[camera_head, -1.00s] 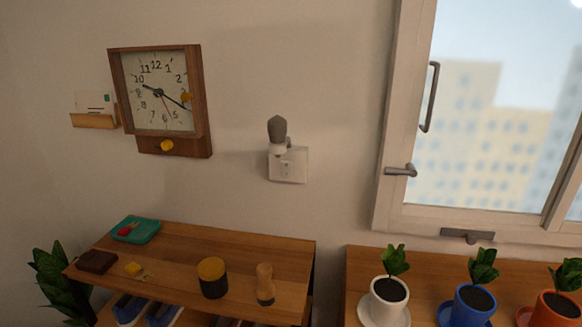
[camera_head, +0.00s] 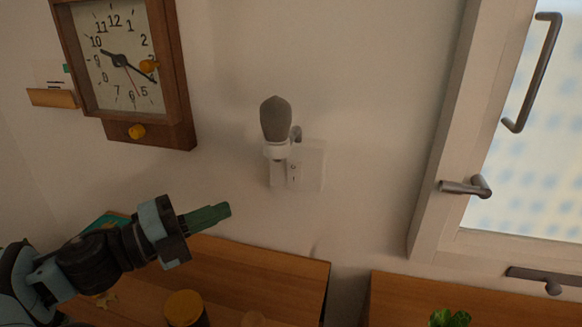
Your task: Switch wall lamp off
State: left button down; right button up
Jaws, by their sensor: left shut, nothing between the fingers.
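The wall lamp (camera_head: 276,120) is plugged in on the wall at the middle of the head view. Its bulb is grey and looks unlit, with a white socket below it. A white wall plate (camera_head: 312,165) is behind and to the right of it, with a small switch (camera_head: 293,172) bearing marks on its face. My left gripper (camera_head: 222,210) is below and to the left of the lamp, apart from it. Its green fingers are shut and empty and point to the right. My right gripper is not in view.
A wooden clock (camera_head: 125,70) hangs at the upper left. A wooden shelf (camera_head: 285,275) is below the lamp, with a yellow-lidded jar (camera_head: 184,308) on it. A window frame (camera_head: 455,130) with handles is at the right. The wall around the lamp is clear.

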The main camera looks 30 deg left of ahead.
pick_arm(q)
jog(key=shift+w+d+r+m, duration=0.2)
jog(key=shift+d+r+m, duration=0.1)
jog(key=shift+r, duration=0.1)
jog(key=shift+w, duration=0.1)
